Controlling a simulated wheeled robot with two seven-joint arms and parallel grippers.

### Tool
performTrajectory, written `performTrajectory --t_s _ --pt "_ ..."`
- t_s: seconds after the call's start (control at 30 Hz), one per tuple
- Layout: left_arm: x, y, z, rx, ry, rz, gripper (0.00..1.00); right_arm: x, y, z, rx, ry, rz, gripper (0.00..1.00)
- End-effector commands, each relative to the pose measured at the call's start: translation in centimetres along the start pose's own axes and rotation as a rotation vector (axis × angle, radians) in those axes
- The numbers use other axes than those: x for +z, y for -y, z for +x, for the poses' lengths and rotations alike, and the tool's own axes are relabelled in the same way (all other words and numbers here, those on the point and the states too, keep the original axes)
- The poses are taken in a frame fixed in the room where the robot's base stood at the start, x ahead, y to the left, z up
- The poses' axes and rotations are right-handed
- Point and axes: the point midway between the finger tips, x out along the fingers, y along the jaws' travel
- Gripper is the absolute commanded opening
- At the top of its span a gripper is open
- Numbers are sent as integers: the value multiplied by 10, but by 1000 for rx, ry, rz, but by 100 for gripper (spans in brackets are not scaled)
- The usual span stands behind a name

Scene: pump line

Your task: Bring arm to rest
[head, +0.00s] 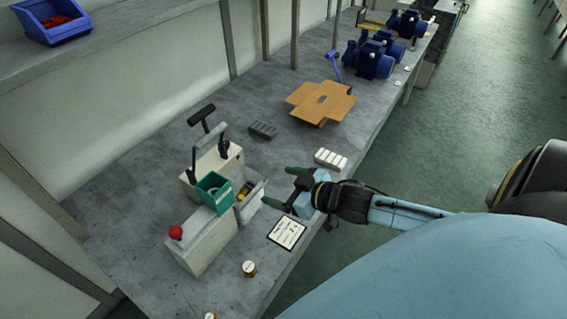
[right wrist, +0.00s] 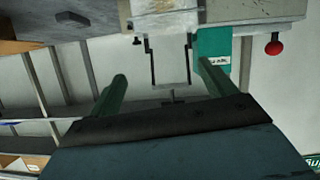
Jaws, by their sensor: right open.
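My right gripper (head: 276,187) is over the near edge of the grey workbench (head: 150,247), its green fingers spread apart with nothing between them. It points left toward the press fixture (head: 216,167), with a small gap between them. In the right wrist view the open gripper (right wrist: 162,70) shows both green fingers, and the teal block (right wrist: 212,45) and red knob (right wrist: 274,47) appear beyond, upside down. My left gripper is not in view.
A white label card (head: 287,232) lies just below the gripper, and a white ribbed block (head: 330,159) lies above it. An open cardboard box (head: 321,102) and blue pumps (head: 370,59) stand farther back. Green floor is clear at right.

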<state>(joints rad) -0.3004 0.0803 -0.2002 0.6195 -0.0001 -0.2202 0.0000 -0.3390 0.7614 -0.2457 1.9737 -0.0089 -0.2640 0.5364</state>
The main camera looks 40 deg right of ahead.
Motion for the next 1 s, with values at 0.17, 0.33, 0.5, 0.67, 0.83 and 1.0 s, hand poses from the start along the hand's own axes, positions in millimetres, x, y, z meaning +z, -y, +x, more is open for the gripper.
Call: performTrajectory --t_s 0.17,0.33,0.5,0.67,0.83,1.0 --pt "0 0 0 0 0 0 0 0 0 0 0 0 0 83" --pt "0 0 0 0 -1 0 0 0 0 0 0 1 0 83" --pt "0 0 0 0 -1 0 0 6 12 -3 30 50 18 83" --pt "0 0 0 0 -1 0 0 24 41 -19 103 218 56 83" --pt "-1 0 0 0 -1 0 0 42 74 -53 142 452 99 83" --pt "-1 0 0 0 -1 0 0 53 97 -85 133 627 128 83"
